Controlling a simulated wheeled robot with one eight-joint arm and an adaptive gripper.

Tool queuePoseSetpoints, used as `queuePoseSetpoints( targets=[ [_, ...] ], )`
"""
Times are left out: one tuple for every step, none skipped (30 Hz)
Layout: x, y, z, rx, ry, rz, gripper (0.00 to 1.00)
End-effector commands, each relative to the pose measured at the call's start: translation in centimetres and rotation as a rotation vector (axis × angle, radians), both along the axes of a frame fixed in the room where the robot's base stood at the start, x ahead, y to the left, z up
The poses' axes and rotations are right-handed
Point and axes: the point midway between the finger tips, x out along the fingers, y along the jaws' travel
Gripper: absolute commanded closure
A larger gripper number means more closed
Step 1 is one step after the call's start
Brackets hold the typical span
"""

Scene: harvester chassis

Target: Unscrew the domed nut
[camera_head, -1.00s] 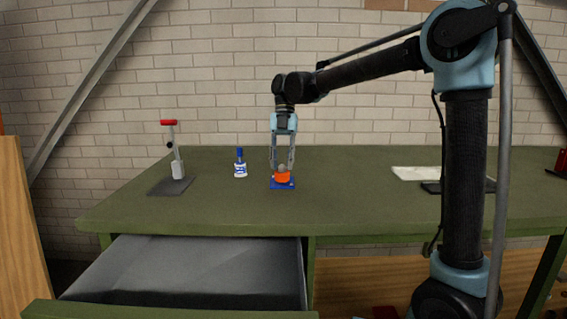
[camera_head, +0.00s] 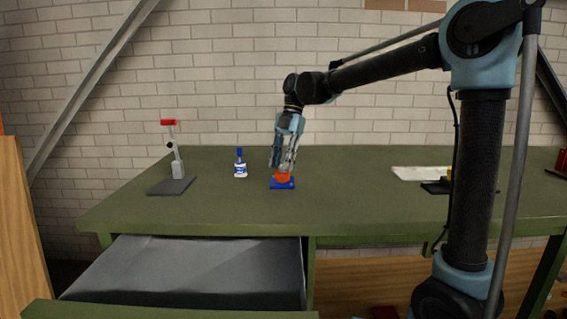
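An orange piece (camera_head: 283,177) sits on a small blue base plate (camera_head: 283,185) on the green workbench. My gripper (camera_head: 283,166) points down directly above the orange piece, with its fingertips at the top of it. The two fingers show as separate, slightly turned and tilted. The domed nut is not clearly seen; the fingertips cover the top of the orange piece. At this size I cannot tell whether the fingers grip anything.
A blue-capped white bottle (camera_head: 240,165) stands left of the blue plate. Further left is a red-handled clamp stand (camera_head: 172,160). A white sheet (camera_head: 415,173) lies at the right. The bench's grey drawer (camera_head: 190,272) is open at the front.

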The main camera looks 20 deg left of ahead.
Motion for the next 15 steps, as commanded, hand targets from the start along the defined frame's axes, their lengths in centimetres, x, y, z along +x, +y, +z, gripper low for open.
queuePoseSetpoints(
  targets=[
    [-0.01, -0.02, 0.0, 0.0, 0.0, -0.007, 0.69],
    [-0.02, -0.04, 0.0, 0.0, 0.0, -0.018, 0.69],
    [-0.03, -0.06, 0.0, -0.001, 0.0, -0.043, 0.69],
    [-0.03, -0.08, 0.0, 0.0, 0.0, -0.069, 0.69],
    [-0.03, -0.11, 0.0, 0.001, 0.0, -0.099, 0.69],
    [-0.06, -0.15, 0.0, 0.0, 0.0, -0.145, 0.69],
    [-0.04, -0.14, -0.01, 0.0, 0.0, -0.179, 0.69],
    [-0.02, -0.13, -0.02, 0.0, 0.0, -0.213, 0.69],
    [-0.03, -0.13, -0.01, 0.0, 0.0, -0.258, 0.69],
    [-0.04, -0.13, -0.01, 0.0, -0.001, -0.29, 0.69],
    [-0.06, -0.14, -0.01, 0.0, 0.0, -0.321, 0.69],
    [-0.03, -0.09, -0.01, 0.0, 0.0, -0.359, 0.69],
    [-0.04, -0.08, -0.01, 0.0, 0.0, -0.382, 0.69],
    [-0.04, -0.07, -0.01, 0.0, 0.0, -0.402, 0.69],
    [-0.02, -0.06, -0.01, 0.0, 0.0, -0.425, 0.69]
  ],
)
